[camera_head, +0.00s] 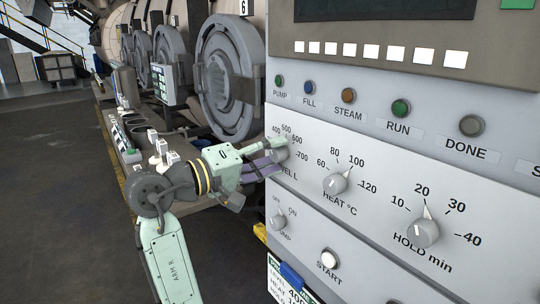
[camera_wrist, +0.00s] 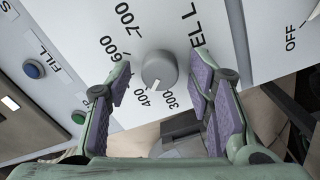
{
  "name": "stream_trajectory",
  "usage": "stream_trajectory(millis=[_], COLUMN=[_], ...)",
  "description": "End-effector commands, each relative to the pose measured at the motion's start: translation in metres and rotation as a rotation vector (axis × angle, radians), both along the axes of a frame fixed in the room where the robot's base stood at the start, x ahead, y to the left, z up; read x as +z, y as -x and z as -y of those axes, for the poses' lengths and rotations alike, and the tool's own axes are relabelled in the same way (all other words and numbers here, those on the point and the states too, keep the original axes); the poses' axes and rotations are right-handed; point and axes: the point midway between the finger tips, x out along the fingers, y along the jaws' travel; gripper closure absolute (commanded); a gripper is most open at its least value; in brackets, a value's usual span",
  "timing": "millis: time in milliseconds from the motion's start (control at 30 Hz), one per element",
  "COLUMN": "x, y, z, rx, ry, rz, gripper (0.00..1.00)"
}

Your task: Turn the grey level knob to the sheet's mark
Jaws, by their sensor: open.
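The grey level knob (camera_wrist: 160,69) is on the panel in the wrist view, on a scale with 300, 400, 600 and 700 readable. Its white pointer points near the 400. In the head view the knob (camera_head: 282,154) is mostly hidden by my gripper (camera_head: 272,157). My gripper (camera_wrist: 162,82) is open, with one purple-padded finger on each side of the knob and a visible gap on both sides.
The heat knob (camera_head: 336,184), hold knob (camera_head: 424,233), pump knob (camera_head: 279,222) and start button (camera_head: 329,259) are on the same panel. Coloured buttons, such as the fill button (camera_head: 309,87), run above. A round machine door (camera_head: 228,80) stands behind my arm.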

Motion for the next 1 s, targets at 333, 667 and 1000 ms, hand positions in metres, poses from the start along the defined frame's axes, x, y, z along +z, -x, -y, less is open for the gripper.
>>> stream_trajectory(millis=[333, 667, 1000], x=[0.001, 0.0, 0.0], y=[0.006, 0.045, 0.07], z=[-0.009, -0.063, -0.096], rx=[0.001, 0.004, 0.001], ry=[0.001, 0.0, 0.0], rz=[0.001, 0.001, 0.0], gripper=[0.52, 0.52, 0.52])
